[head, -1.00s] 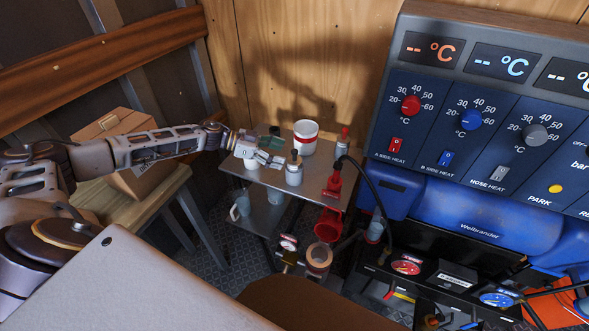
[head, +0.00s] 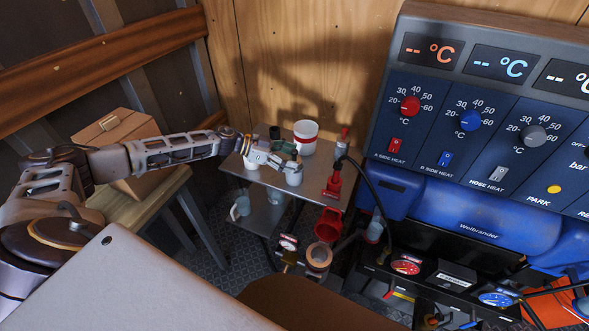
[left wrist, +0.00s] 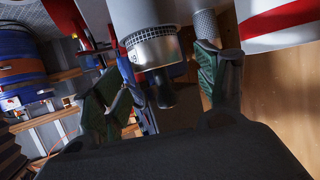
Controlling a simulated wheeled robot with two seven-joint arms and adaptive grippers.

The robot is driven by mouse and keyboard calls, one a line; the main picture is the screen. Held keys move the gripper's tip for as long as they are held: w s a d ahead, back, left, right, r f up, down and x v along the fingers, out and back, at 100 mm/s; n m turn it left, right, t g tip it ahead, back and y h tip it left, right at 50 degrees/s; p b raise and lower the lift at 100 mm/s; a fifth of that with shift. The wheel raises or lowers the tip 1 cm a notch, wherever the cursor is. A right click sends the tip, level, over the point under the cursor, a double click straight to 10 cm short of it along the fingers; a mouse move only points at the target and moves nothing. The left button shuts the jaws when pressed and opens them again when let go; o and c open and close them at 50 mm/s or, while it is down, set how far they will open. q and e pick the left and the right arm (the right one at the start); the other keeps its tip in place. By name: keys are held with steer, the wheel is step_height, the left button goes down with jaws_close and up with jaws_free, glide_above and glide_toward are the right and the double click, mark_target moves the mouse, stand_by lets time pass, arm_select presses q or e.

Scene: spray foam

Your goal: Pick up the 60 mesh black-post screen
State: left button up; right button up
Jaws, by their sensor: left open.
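The screen (left wrist: 152,48) shows in the left wrist view as a metal mesh cylinder with a black post (left wrist: 165,92) toward the camera. It sits at the mouth of a white cup (left wrist: 140,14); I cannot read a mesh number. In the head view this cup (head: 294,176) stands on the metal shelf, its top hidden by my left gripper (head: 283,157). My left gripper is open, with its green-padded fingers (left wrist: 165,72) on either side of the screen and post, apart from them. My right gripper is not in view.
A white tub with a red band (head: 305,138) stands just behind the gripper. A dark cylinder (head: 275,131) and a red-topped item (head: 343,143) are also on the shelf (head: 318,184). The blue machine (head: 470,215) closes off the right side. A cardboard box (head: 118,132) is at left.

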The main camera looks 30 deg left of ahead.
arm_select(q)
steer(key=shift+x, duration=0.9)
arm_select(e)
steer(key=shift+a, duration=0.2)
arm_select(q)
steer(key=c, duration=1.3)
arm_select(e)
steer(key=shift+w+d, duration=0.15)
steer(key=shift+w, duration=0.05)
arm_select(q)
steer(key=shift+r, duration=0.1)
steer(key=shift+r, duration=0.45)
step_height(320, 180, up, 9)
steer(key=shift+f+p, duration=0.1)
steer(key=shift+p, duration=0.45)
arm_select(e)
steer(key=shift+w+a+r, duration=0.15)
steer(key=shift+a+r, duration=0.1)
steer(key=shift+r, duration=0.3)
